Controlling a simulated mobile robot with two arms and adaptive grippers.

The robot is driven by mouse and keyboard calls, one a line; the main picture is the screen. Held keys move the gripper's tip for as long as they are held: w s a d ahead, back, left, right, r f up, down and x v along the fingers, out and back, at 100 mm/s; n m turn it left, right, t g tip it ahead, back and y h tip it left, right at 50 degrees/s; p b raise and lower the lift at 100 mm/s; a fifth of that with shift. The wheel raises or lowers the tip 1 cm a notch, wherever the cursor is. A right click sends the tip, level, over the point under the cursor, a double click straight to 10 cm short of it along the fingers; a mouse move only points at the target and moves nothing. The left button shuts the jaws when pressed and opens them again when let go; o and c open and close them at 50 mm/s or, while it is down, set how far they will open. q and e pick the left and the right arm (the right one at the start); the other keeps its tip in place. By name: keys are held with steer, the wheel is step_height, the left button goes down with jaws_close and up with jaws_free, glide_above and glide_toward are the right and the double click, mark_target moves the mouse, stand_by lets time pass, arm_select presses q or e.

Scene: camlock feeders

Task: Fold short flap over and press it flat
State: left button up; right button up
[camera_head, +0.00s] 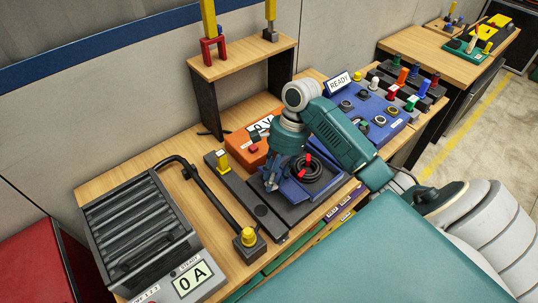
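I see no short flap and no box with flaps in the head view. My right gripper (270,182) points down over the workbench, at the left end of a blue tray (294,192). It is small and dark here, and I cannot tell whether its fingers are open or shut. A black coiled cable (314,172) with red ends lies in the tray, just right of the gripper. An orange meter (258,127) stands behind, partly hidden by my arm. My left gripper is not in view.
A grey slatted unit (138,222) reading "0 A" stands at the front left, with a black bar and yellow-topped block (248,240) beside it. A blue panel (372,108) with a READY sign and colored connectors (404,76) stand right. A wooden shelf (243,60) rises behind.

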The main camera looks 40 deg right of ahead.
steer(key=shift+d+r, duration=0.8)
steer(key=shift+r, duration=0.25)
steer(key=shift+d, duration=0.1)
steer(key=shift+d+r, duration=0.8)
steer(key=shift+d, duration=0.2)
steer(key=shift+o, duration=0.2)
steer(key=shift+d+r, duration=0.25)
steer(key=shift+d, duration=0.3)
steer(key=shift+d+r, duration=0.25)
steer(key=shift+d, duration=0.5)
steer(key=shift+c, duration=0.2)
